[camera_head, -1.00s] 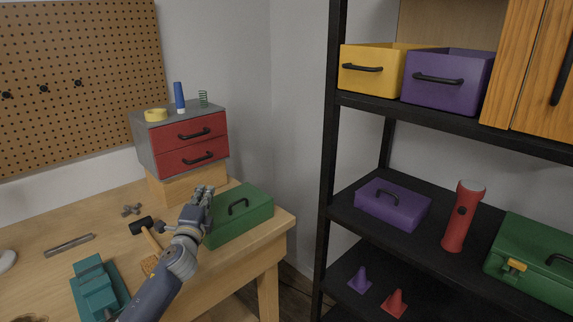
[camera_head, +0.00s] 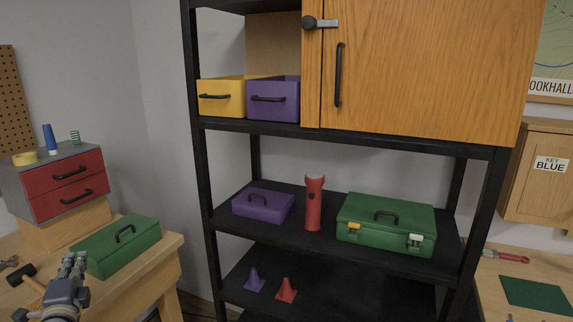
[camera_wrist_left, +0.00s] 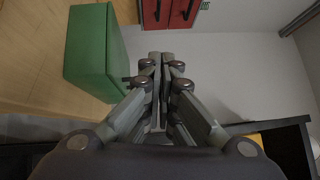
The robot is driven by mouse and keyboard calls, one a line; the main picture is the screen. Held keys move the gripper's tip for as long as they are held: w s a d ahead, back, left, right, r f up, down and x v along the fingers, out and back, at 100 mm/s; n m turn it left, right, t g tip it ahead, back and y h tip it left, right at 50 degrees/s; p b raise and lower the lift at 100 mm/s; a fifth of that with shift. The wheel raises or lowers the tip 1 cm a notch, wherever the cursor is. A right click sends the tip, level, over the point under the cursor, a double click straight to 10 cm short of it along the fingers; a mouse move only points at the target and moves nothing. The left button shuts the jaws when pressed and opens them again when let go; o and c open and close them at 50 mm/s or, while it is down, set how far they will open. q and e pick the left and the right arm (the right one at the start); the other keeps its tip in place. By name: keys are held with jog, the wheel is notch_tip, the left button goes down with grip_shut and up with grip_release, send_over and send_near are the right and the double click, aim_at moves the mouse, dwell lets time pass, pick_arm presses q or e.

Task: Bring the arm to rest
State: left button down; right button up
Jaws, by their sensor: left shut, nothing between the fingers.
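My left gripper (camera_head: 74,266) is at the lower left of the head view, in front of the green box (camera_head: 118,245) on the workbench. In the left wrist view my left gripper (camera_wrist_left: 160,62) has its fingers together with nothing between them. The green box (camera_wrist_left: 92,52) stands to the left of the fingers there, apart from them. My right gripper is not in view.
A black shelf unit (camera_head: 336,137) stands right of the workbench (camera_head: 165,257), with a gap between. It holds a purple box (camera_head: 262,207), a red flashlight (camera_head: 314,205) and a green toolbox (camera_head: 385,228). A red drawer unit (camera_head: 62,180) stands behind the green box.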

pick_arm(q)
jog(key=s+d+f+n+g+h, duration=0.2)
jog(key=s+d+f+n+g, duration=0.25)
jog(key=s+d+f, duration=0.45)
jog(key=s+d+f+n+g+h, duration=0.1)
jog(key=s+d+f+n+g, duration=0.35)
jog(key=s+d+f, duration=0.5)
jog(key=s+d+f+n+g+h, duration=0.25)
jog(key=s+d, duration=0.35)
jog(key=s, duration=0.3)
jog(key=s+d+f+n+g+h, duration=0.1)
jog(key=s+d+f+g+h, duration=0.15)
jog(key=s+d, duration=0.5)
notch_tip(320, 180, down, 25)
jog(key=s+a+g, duration=0.1)
jog(key=s+a, duration=0.1)
jog(key=s, duration=0.1)
jog(key=s+a+f+g, duration=0.1)
jog(key=s+a+f, duration=0.1)
jog(key=s+f, duration=1.5)
jog(key=shift+a+f+g, duration=0.3)
jog(key=shift+a+f, duration=0.05)
jog(key=shift+f, duration=0.1)
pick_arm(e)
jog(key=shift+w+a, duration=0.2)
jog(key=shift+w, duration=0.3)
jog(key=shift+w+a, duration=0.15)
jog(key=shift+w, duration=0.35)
